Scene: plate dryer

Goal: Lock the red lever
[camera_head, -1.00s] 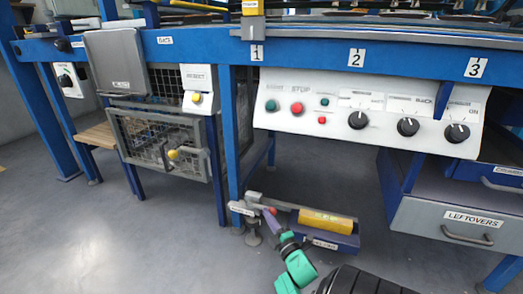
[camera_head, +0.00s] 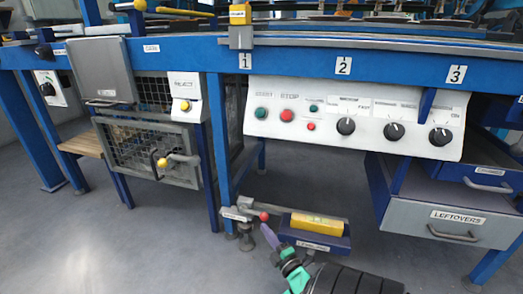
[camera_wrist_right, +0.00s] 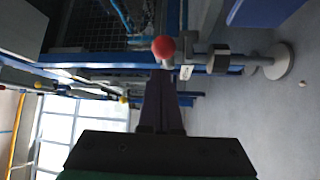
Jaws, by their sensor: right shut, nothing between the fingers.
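The red lever shows as a small red ball knob (camera_head: 264,216) low down, beside the foot of the blue table leg. In the right wrist view the red ball (camera_wrist_right: 163,48) is straight in front of the fingertips. My right gripper (camera_head: 266,229) has dark purple fingers, shut and empty, just below the knob in the head view. The fingers also show closed together in the right wrist view (camera_wrist_right: 162,75). I cannot tell whether they touch the ball. Most of the lever's shaft is hard to make out. My left gripper is not in view.
A blue holder (camera_head: 322,241) with a yellow block (camera_head: 317,223) sits right of the knob. A blue table leg (camera_head: 222,150) stands behind it. The grey floor (camera_head: 120,250) at left is clear.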

